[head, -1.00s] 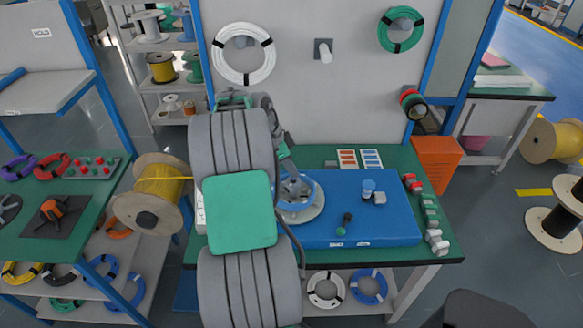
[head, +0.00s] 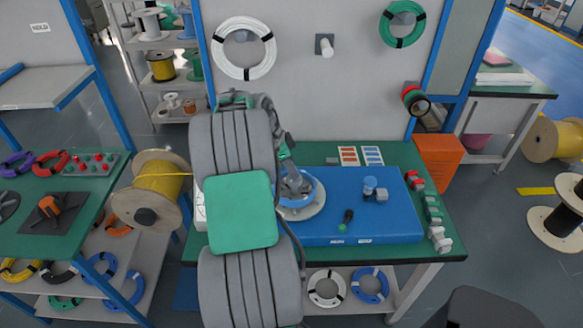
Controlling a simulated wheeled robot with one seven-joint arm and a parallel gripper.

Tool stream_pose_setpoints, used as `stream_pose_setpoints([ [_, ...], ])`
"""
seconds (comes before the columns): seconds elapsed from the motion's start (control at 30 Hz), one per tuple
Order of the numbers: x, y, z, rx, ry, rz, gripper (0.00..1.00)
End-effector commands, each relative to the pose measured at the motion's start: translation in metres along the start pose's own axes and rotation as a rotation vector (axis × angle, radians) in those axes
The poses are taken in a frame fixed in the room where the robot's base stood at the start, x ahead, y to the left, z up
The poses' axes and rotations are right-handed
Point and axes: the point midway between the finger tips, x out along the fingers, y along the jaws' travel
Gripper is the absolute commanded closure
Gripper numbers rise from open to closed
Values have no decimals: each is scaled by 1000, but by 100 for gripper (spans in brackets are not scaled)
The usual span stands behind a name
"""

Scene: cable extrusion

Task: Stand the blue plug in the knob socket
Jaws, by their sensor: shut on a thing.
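My gripper (head: 296,190) points down inside a blue ring (head: 317,191) on a round pale base (head: 304,213), at the left of the blue board. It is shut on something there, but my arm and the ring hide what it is. A small upright blue cylinder (head: 369,184), which may be the blue plug, stands on the board right of my gripper, close beside a grey block (head: 381,195). A black piece with a green end (head: 347,217) is at the board's front middle. I cannot tell which part is the knob socket.
The blue board (head: 398,223) lies on a green table (head: 453,244). Small red, green and grey parts (head: 433,216) line its right edge. An orange bin (head: 437,160) stands at the back right. The board's right front is clear.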

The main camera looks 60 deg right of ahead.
Motion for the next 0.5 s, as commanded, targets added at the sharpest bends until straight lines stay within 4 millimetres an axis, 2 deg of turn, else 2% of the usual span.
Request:
stream_pose_setpoints([
  [0.5,3,0,1,0,0,0,100],
])
